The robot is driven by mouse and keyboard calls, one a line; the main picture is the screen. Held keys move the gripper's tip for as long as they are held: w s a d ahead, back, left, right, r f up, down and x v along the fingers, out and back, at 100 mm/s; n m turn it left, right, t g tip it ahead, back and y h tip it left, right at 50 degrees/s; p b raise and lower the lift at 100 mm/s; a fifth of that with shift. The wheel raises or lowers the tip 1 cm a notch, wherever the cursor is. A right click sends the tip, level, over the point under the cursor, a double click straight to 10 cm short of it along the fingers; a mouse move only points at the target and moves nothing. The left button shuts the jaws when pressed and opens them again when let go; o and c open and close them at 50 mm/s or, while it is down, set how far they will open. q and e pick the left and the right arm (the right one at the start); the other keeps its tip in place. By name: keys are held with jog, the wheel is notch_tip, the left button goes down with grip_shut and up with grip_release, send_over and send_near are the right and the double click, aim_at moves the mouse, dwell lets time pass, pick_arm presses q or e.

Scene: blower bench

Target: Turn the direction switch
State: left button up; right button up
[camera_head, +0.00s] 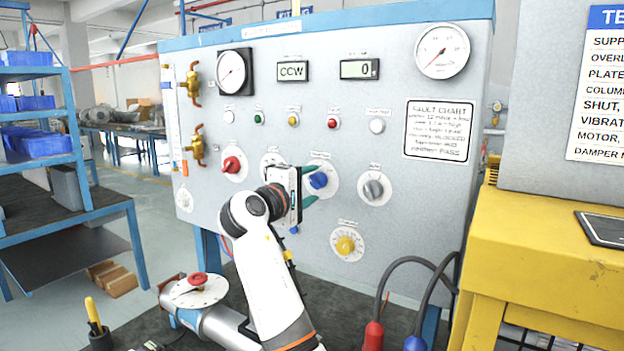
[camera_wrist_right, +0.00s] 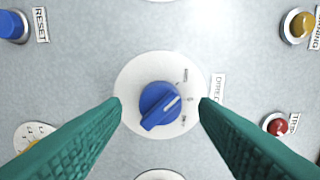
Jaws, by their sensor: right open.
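The direction switch (camera_head: 319,180) is a blue knob on a round white plate in the middle of the grey panel. In the right wrist view the blue knob (camera_wrist_right: 159,106) is centred, with a partly hidden label reading "DIREC" beside its plate. Its white pointer line slants toward the upper right there. My right gripper (camera_head: 311,184) is in front of the panel at the knob, its teal fingers open. In the wrist view the fingertips lie on either side of the knob, with a gap to each side. My left gripper is not in view.
A display (camera_head: 292,71) reads CCW and another (camera_head: 360,69) reads 0. A red knob (camera_head: 232,165), a grey knob (camera_head: 374,189) and a yellow knob (camera_head: 345,245) surround the switch. Red and blue cable plugs (camera_head: 373,335) stand below. A yellow cabinet (camera_head: 540,255) is at right.

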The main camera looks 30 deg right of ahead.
jog(key=shift+x, duration=0.8)
jog(key=c, duration=1)
jog(key=shift+a, duration=0.1)
